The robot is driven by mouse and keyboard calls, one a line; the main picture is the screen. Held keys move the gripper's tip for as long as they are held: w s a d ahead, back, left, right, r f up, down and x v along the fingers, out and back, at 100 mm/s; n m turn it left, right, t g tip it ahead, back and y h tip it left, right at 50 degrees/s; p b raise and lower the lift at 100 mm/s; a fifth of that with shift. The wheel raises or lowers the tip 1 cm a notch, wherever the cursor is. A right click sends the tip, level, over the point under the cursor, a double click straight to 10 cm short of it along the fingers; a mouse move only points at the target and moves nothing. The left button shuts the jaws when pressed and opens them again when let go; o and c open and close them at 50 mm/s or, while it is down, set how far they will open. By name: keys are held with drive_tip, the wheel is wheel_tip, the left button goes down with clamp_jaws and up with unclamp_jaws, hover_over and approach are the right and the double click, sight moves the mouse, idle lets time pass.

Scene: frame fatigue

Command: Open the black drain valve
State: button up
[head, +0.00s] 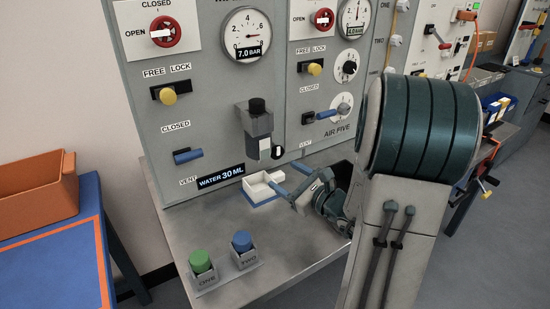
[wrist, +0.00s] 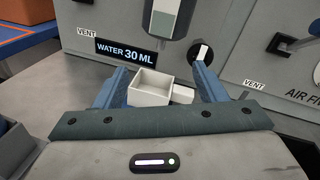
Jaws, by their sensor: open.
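My gripper (head: 286,178) is open, with two blue fingers spread below the valve, pointing toward the panel. In the wrist view my gripper (wrist: 159,72) has a white open tray (wrist: 150,98) between its fingers; no grip on it shows. The fingers appear apart from the valve.
The panel carries a "WATER 30 ML" label (head: 221,176), a blue lever (head: 188,156) and yellow knobs (head: 168,96). Green (head: 200,261) and blue (head: 242,241) capped items stand on the bench's front left. An orange bin (head: 38,190) sits on a side table.

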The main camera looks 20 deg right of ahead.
sight(278, 153)
drive_tip(key=d+f+m+t+h, duration=0.1)
drive_tip(key=d+m+h, duration=0.2)
drive_tip(key=d, duration=0.2)
drive_tip(key=x, duration=1.4)
drive_tip(key=shift+w+d, duration=0.1)
drive_tip(key=shift+w, duration=0.05)
drive_tip(key=c, duration=1)
